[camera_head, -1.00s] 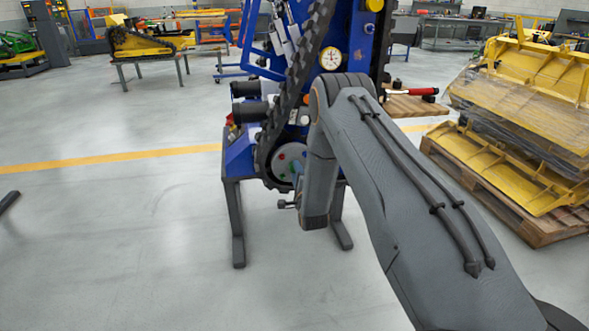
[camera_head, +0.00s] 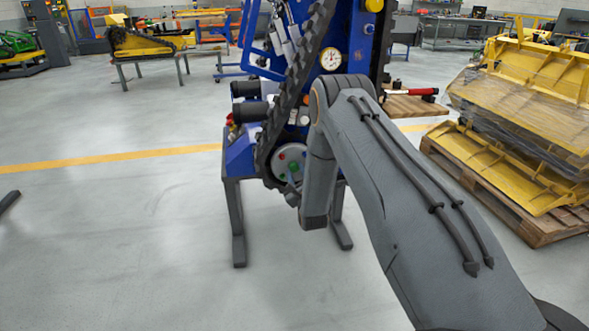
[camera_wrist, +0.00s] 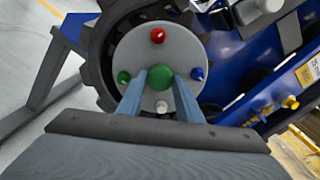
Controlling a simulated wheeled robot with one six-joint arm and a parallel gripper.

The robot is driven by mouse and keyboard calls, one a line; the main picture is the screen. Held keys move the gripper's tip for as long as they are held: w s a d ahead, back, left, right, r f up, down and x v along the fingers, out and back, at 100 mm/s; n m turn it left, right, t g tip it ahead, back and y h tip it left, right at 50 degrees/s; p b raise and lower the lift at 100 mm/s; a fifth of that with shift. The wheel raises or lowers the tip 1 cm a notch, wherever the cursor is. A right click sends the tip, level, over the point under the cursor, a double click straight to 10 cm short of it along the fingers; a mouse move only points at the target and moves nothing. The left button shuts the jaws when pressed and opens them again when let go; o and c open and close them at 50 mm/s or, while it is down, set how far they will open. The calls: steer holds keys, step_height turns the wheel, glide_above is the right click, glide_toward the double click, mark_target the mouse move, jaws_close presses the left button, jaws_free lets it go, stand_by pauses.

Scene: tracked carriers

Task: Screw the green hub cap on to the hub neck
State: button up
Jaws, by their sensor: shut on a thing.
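The round grey hub (camera_wrist: 185,48) faces my wrist camera inside the dark toothed track. It carries a red cap (camera_wrist: 157,36) at the top, a small green cap (camera_wrist: 123,77) at left, a blue cap (camera_wrist: 197,74) at right and a white one (camera_wrist: 161,107) below. My gripper (camera_wrist: 160,86) is shut on the larger green hub cap (camera_wrist: 159,76), in front of the hub's middle. The hub neck is hidden behind this cap, and I cannot tell whether they touch. The hub (camera_head: 289,158) also shows in the head view, where my arm partly covers my gripper.
The blue tracked carrier (camera_head: 238,155) stands on dark legs (camera_head: 238,225). A pallet (camera_head: 500,205) with yellow parts stands at the right. A wooden board (camera_head: 412,106) lies behind my arm.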

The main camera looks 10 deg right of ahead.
steer(key=o, duration=0.9)
steer(key=shift+d, duration=0.1)
steer(key=shift+o, duration=0.2)
